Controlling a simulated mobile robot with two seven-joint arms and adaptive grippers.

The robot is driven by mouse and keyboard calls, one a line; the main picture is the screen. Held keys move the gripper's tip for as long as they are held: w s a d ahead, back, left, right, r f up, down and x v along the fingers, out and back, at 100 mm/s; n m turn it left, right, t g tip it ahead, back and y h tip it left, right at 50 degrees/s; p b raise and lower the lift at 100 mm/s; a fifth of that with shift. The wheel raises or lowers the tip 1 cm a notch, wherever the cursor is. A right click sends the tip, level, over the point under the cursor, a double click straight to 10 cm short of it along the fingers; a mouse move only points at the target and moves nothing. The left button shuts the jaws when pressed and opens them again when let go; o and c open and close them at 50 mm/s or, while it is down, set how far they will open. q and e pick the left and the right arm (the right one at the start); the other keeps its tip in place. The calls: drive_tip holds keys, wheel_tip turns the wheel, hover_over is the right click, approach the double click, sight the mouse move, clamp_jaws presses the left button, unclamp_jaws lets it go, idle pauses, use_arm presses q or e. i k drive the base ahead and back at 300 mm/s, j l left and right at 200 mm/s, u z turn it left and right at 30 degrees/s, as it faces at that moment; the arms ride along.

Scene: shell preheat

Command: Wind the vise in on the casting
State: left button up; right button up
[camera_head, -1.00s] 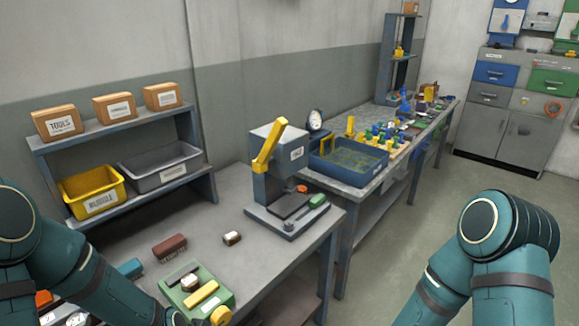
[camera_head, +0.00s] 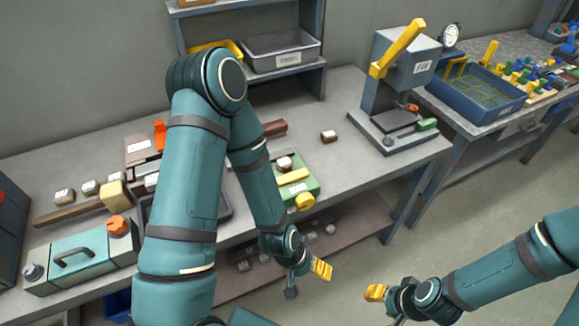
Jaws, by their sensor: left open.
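The vise (camera_head: 311,186) is a green block with a yellow bar across it and a round yellow knob (camera_head: 305,202) on its front side, near the bench's front edge. A small brown-and-white casting (camera_head: 285,163) sits at the vise, behind the yellow bar; I cannot tell whether the bar touches it. My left forearm hides the vise's left side. My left gripper (camera_head: 306,279) is open and empty, below and in front of the knob, clear of the bench edge. My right gripper (camera_head: 378,294) has a yellow fingertip showing at lower right, away from the bench; its opening is unclear.
A press with a yellow lever (camera_head: 398,47) stands right of the vise. Another small block (camera_head: 328,136) lies on the bench behind. A mallet (camera_head: 117,195), a teal toolbox (camera_head: 90,262) and several small blocks lie left. The floor to the right is open.

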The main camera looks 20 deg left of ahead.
sight(304, 201)
drive_tip(key=k+j+z, duration=0.7)
drive_tip(key=i+j, duration=0.1)
